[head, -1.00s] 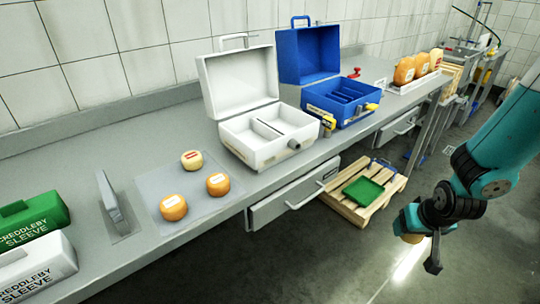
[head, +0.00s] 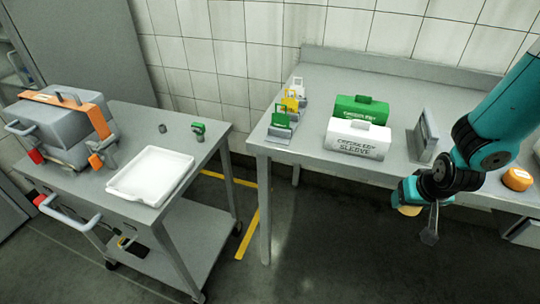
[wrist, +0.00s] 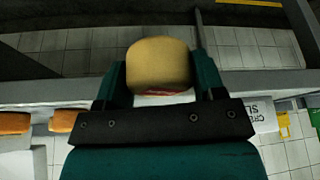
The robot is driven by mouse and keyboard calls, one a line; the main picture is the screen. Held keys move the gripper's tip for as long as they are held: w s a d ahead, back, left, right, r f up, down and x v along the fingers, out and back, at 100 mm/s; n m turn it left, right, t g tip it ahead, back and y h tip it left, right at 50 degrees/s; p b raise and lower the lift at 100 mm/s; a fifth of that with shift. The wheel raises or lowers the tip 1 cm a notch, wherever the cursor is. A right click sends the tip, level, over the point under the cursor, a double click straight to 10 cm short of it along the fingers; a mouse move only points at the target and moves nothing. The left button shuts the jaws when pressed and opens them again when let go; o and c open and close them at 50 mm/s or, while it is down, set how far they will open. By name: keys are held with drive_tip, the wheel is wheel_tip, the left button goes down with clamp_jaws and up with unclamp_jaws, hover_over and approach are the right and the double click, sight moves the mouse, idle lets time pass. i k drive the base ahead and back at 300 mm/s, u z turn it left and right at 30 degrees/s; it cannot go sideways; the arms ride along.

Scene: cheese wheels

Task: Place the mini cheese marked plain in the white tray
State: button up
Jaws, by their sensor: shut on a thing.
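My gripper (head: 418,198) is shut on a pale yellow mini cheese (wrist: 160,64), held in the air in front of the bench. In the head view only a small part of this cheese (head: 409,210) shows under the gripper. In the wrist view it sits between both fingers, with a reddish mark on its lower edge; I cannot read any word on it. The white tray (head: 150,175) lies empty on the grey cart at the left, well away from my gripper.
An orange cheese (head: 517,179) lies on the bench at right. Green (head: 361,108) and white (head: 357,138) sleeve boxes and an upright grey plate (head: 427,136) stand on the bench. A grey case (head: 62,125) sits on the cart (head: 205,142). Floor shows between cart and bench.

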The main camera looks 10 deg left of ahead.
sight(153, 177)
drive_tip(key=u, duration=1.35)
drive_tip(key=i, duration=1)
